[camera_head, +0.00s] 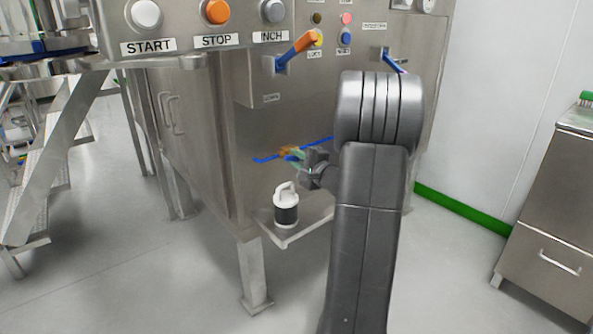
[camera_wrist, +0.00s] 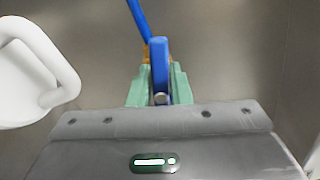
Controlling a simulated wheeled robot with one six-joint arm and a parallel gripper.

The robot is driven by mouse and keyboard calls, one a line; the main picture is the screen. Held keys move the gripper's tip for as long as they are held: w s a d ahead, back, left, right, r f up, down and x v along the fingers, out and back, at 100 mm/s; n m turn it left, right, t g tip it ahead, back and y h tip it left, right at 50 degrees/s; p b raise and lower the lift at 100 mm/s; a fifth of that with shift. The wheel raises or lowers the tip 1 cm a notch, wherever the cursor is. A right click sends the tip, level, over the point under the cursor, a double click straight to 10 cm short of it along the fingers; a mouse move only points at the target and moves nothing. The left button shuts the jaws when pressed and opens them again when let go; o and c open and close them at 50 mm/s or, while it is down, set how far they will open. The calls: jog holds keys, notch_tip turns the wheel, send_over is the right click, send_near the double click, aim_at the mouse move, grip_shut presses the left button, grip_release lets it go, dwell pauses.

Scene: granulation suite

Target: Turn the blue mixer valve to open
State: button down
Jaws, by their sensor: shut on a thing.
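A thin blue pipe (camera_head: 266,159) runs across the lower front of the steel cabinet, with the orange body of the valve (camera_head: 288,152) on it. In the wrist view the blue valve lever (camera_wrist: 159,62) stands between the green fingertips, with a strip of the blue pipe (camera_wrist: 137,15) beyond it. My gripper (camera_head: 297,158) is at the valve. In the wrist view my gripper (camera_wrist: 160,87) is shut on the lever, one green finger on each side. The fingers hide part of the valve, and I cannot tell its exact turn position.
A white-lidded jar (camera_head: 286,210) with a dark band stands on a small steel shelf (camera_head: 308,226) just below my gripper; its white handle (camera_wrist: 62,75) is close at left in the wrist view. Another blue lever with an orange handle (camera_head: 298,46) juts out above.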

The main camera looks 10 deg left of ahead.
jog(key=shift+f+n, duration=0.2)
jog(key=shift+n, duration=1.3)
jog(key=c, duration=1.3)
grip_release()
jog(key=shift+c, duration=0.2)
jog(key=shift+d, duration=0.1)
jog(key=p+v, duration=0.2)
jog(key=v, duration=1.1)
jog(key=shift+s+d, duration=0.25)
jog(key=shift+s, duration=0.05)
jog(key=shift+w+a, duration=0.1)
jog(key=b+x, duration=0.2)
jog(key=x, duration=1.1)
jog(key=shift+w+a, duration=0.2)
jog(key=shift+a, duration=0.05)
